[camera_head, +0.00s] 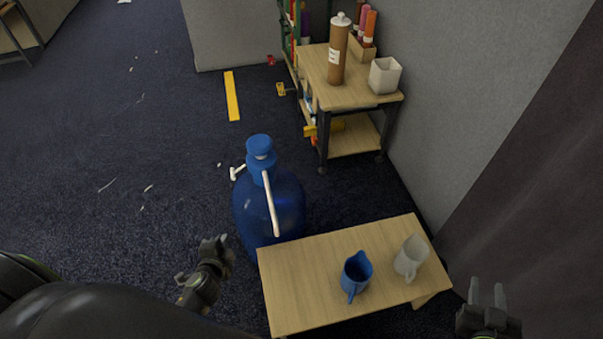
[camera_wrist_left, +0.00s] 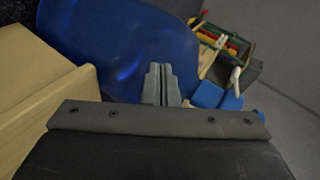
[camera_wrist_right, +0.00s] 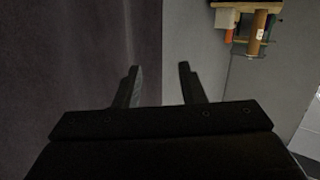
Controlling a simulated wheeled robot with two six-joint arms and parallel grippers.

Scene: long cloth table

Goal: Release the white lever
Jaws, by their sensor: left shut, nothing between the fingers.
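A large blue jug (camera_head: 270,208) with a blue pump cap (camera_head: 260,150) stands on the floor behind the small wooden table. A long white bar (camera_head: 271,205) runs from the cap over the jug's front. A short white piece (camera_head: 237,172) sticks out at the cap's left; I cannot tell which of the two is the lever. My left gripper (camera_head: 214,245) is shut and empty, low at the jug's left. In the left wrist view its fingers (camera_wrist_left: 161,82) are before the jug body (camera_wrist_left: 120,45). My right gripper (camera_head: 487,293) is open and empty, right of the table.
The wooden table (camera_head: 300,280) holds a blue mug (camera_head: 356,273) and a white mug (camera_head: 411,257). A wooden cart (camera_head: 320,68) with a brown bottle (camera_head: 338,50) and a white cup (camera_head: 385,75) stands behind by the wall. The floor at left is mostly free.

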